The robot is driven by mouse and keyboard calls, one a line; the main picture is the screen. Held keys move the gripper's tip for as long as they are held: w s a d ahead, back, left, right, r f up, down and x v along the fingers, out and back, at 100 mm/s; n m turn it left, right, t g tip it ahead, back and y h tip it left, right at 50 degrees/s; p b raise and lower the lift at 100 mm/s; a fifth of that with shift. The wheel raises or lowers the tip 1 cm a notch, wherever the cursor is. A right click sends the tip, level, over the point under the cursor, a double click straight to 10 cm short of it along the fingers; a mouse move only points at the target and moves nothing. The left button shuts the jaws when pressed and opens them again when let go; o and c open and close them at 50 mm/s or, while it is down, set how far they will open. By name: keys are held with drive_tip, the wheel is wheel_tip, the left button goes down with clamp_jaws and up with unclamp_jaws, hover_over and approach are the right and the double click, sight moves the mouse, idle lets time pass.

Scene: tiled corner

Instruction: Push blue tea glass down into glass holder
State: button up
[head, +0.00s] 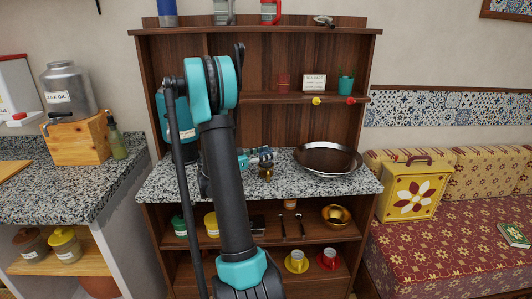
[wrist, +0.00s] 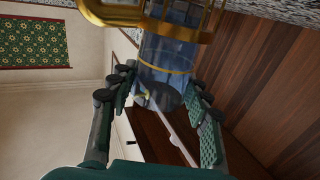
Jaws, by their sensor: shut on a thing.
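The blue tea glass (wrist: 168,58) is see-through with a gold band and sits between the fingers of my gripper (wrist: 161,84) in the wrist view. My gripper is shut on its near part. The gold glass holder (wrist: 112,14) is at the top of the wrist view, around the far part of the glass. How deep the glass sits in it is hard to tell. In the head view my gripper (head: 262,157) is just above the small gold holder (head: 266,173) on the granite counter. The glass is too small to make out there.
A wide dark pan (head: 327,160) stands right of the holder on the counter (head: 350,186). The shelf below holds a gold bowl (head: 336,216). The cabinet back is close behind.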

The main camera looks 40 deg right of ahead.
drive_tip(key=shift+f, duration=0.5)
drive_tip(key=o, duration=1.3)
drive_tip(key=shift+c, duration=0.2)
drive_tip(key=shift+r, duration=0.1)
wheel_tip(320, 180, up, 10)
